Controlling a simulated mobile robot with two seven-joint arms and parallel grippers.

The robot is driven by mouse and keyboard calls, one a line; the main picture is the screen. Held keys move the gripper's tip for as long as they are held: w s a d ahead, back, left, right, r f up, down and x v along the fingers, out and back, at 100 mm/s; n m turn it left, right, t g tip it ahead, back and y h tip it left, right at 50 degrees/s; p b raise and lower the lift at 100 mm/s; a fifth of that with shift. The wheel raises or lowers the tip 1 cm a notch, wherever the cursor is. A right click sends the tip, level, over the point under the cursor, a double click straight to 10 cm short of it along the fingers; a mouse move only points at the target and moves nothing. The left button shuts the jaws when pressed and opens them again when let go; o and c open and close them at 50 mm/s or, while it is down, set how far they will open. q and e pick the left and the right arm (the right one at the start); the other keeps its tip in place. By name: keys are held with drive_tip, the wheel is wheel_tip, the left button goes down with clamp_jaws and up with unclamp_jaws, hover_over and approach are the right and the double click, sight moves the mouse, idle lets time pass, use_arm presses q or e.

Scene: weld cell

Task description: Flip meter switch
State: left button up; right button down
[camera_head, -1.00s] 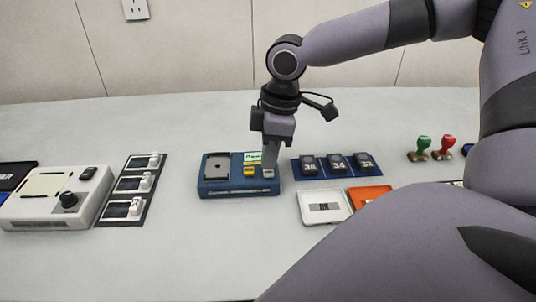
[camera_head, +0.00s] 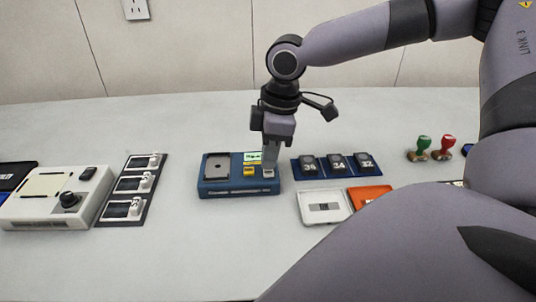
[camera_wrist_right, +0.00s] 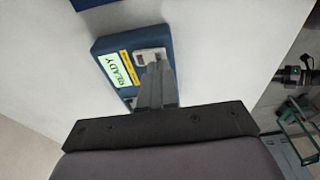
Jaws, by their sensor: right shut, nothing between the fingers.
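A blue device (camera_head: 220,192) stands mid-table, with a dark grey pad on its left. It has a small display (camera_head: 252,156), a yellow part (camera_head: 249,171) and a pale switch-like part (camera_head: 268,174) at its right. In the right wrist view the display (camera_wrist_right: 120,70) is green and reads READY, and the pale part (camera_wrist_right: 150,56) lies at the fingertips. My right gripper (camera_head: 269,166) points down, shut and empty, with its tips at the pale part. Whether they touch it is unclear, and the fingers partly hide it. My left gripper is not in view.
Three dark numbered blocks on a blue tray (camera_head: 296,170) stand right of the device. A white tray (camera_head: 324,208) and an orange one (camera_head: 369,195) lie in front. Green and red stamps stand farther right. A beige box with a knob (camera_head: 69,200) is at left.

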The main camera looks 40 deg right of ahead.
sight(269, 172)
drive_tip(key=shift+f+b, duration=0.45)
drive_tip(key=shift+f, duration=0.45)
idle(0.6)
wheel_tip(269, 172, up, 3)
drive_tip(key=p, duration=0.3)
drive_tip(key=shift+f, duration=0.15)
drive_tip(key=shift+r+p, duration=0.85)
drive_tip(key=shift+p, duration=0.1)
wheel_tip(269, 172, up, 3)
drive_tip(key=p, duration=0.3)
drive_tip(key=shift+f, duration=0.1)
drive_tip(key=shift+f, duration=0.1)
